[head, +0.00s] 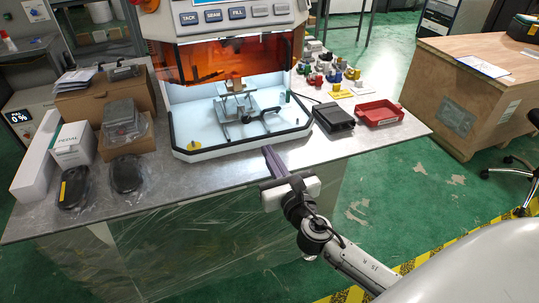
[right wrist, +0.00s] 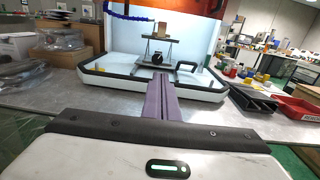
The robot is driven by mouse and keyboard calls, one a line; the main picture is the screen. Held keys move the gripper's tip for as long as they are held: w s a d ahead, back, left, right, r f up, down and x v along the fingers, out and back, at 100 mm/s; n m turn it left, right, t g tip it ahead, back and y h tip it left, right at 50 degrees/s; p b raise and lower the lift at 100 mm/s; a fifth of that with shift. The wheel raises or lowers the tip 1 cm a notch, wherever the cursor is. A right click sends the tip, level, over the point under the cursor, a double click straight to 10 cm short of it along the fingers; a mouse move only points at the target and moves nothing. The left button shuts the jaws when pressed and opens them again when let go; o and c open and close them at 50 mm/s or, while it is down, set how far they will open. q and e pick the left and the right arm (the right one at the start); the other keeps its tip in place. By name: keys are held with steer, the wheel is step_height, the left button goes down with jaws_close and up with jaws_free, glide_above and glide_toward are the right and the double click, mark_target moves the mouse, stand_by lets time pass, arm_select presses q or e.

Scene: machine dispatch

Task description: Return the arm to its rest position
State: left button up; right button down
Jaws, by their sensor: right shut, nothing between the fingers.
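My right gripper (head: 270,160) is in front of the machine, above the front edge of the grey table. Its purple fingers are together and hold nothing. In the right wrist view the closed fingers (right wrist: 159,98) point toward the machine's open white chamber. My right arm (head: 350,264) comes in from the lower right of the head view and reaches up and left to the table edge. My left gripper is not in the head view.
The machine (head: 285,133) has a metal stand (head: 240,103) inside. A red tray (head: 379,113) and a black tray (head: 333,117) lie to its right. Boxes (head: 72,147) and black packs (head: 126,174) stand to its left. A wooden crate (head: 450,95) stands right, across open green floor.

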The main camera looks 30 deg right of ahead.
steer(key=s+a+f+m+g+y, duration=0.1)
steer(key=s+a+f+m+g, duration=0.2)
steer(key=s+f+m, duration=0.4)
steer(key=s+a+f+m+g+y, duration=0.2)
steer(key=s+f+m, duration=0.3)
steer(key=f+m, duration=0.35)
steer(key=s+a+f+m+g+y, duration=0.1)
steer(key=s+a+f+m+g, duration=0.1)
steer(key=s+a+f+m, duration=0.2)
steer(key=s+a+f+m+g+y, duration=0.1)
steer(key=s+a+f+m+g, duration=0.1)
steer(key=s+m, duration=0.7)
step_height(320, 180, down, 3)
steer(key=a+m, duration=0.1)
steer(key=m, duration=0.2)
steer(key=shift+s+a+r+y, duration=0.2)
steer(key=shift+s+a+y, duration=0.05)
steer(key=shift+a+y, duration=0.15)
